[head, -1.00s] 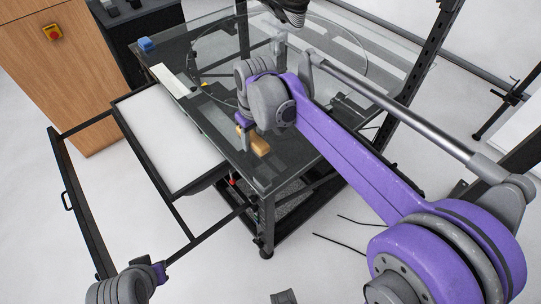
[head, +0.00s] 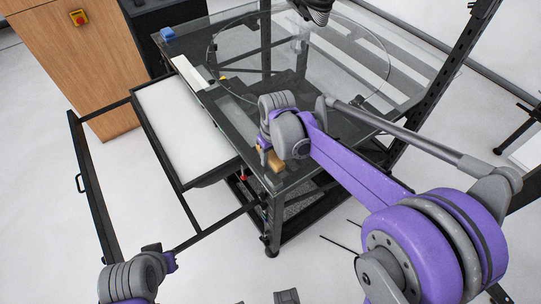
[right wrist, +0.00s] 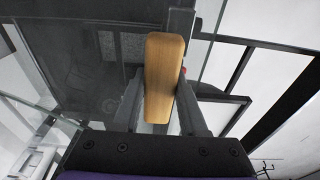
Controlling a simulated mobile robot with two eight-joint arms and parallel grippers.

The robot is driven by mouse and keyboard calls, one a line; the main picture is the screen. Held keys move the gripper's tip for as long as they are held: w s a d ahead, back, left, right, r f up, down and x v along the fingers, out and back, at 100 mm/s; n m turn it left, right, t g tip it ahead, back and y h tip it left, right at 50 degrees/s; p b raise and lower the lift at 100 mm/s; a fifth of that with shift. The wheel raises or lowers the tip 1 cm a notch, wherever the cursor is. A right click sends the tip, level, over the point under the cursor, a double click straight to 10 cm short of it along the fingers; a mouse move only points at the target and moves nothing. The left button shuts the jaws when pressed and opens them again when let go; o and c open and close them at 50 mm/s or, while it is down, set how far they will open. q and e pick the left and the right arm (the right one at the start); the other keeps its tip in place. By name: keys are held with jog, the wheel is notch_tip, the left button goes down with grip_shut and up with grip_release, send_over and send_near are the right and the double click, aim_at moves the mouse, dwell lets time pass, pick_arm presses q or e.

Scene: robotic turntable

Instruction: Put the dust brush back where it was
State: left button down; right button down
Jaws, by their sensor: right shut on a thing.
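The dust brush shows as a light wooden handle (head: 277,165) near the front corner of the glass-topped turntable table (head: 290,178) in the head view. In the right wrist view the wooden handle (right wrist: 163,70) stands between the fingers of my right gripper (right wrist: 160,108). The gripper is shut on it. The bristles are not visible, and I cannot tell whether the brush touches the table. My right arm partly covers this area in the head view. My left arm shows at the lower left, but its gripper is out of sight.
A white-surfaced drawer (head: 178,125) stands out from the table's left side, with a black frame beside it. A blue block (head: 167,34) sits on the table's far left corner. A wooden cabinet (head: 65,75) stands at the back left. The round glass disc (head: 345,55) covers the table's rear.

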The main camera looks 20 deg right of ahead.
aim_at(273, 157)
jog(key=shift+c, duration=2.2)
grip_release()
notch_tip(273, 157, up, 12)
jog(key=s+p, duration=0.1)
jog(key=s+d+f+m+t, duration=0.2)
jog(key=s+f, duration=0.3)
jog(key=s, duration=0.5)
jog(key=s+d+f+m+t, duration=0.1)
jog(key=s+f, duration=0.4)
jog(key=s, duration=0.5)
jog(key=shift+s+d+f+m+t, duration=0.2)
jog(key=shift+d+m+t, duration=0.25)
jog(key=shift+d, duration=0.45)
